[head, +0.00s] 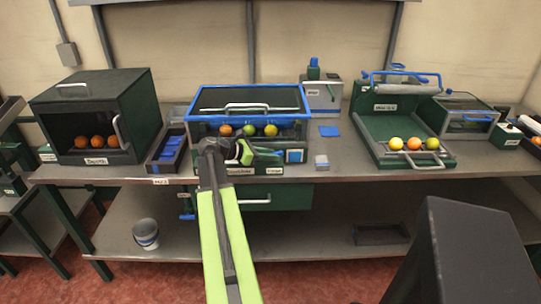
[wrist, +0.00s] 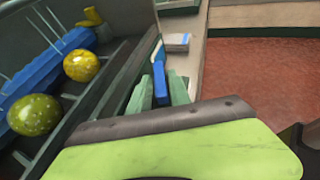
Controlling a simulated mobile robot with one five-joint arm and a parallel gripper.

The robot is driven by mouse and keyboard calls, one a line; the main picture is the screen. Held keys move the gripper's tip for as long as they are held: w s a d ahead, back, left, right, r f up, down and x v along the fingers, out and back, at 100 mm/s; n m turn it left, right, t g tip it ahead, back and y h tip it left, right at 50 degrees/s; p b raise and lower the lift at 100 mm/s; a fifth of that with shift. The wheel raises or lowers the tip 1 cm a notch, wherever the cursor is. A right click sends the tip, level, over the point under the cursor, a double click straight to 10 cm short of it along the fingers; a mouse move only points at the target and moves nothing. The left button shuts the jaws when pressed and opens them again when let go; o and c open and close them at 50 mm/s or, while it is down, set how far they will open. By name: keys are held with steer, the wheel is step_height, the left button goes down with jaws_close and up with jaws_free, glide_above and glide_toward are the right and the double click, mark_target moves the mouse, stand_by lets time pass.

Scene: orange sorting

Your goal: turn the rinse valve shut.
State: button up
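The blue-rimmed wash unit (head: 200,119) stands at the middle of the bench, with fruit inside. My gripper (head: 268,153) is at its front face, just left of a blue square (head: 295,156) there. In the wrist view the two green fingers (wrist: 160,92) point at the unit's front edge. A narrow blue piece (wrist: 160,82) lies between them and seems to fill the gap; it may be the rinse valve's handle. I cannot tell whether the fingers press on it. The valve's body and its turn are not clear, hidden by my gripper in the head view.
A dark green box with oranges (head: 104,88) stands at left, beside a dark tray (head: 167,148). A green sloped tray (head: 375,128) with several fruit is at right. A small grey block (head: 321,161) lies right of the unit. A bucket (head: 146,233) is on the lower shelf.

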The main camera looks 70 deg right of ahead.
steer(key=p+v, duration=0.6)
steer(key=v, duration=1.1)
steer(key=shift+a+r+p, duration=0.15)
steer(key=shift+a+p, duration=0.05)
steer(key=shift+p, duration=0.15)
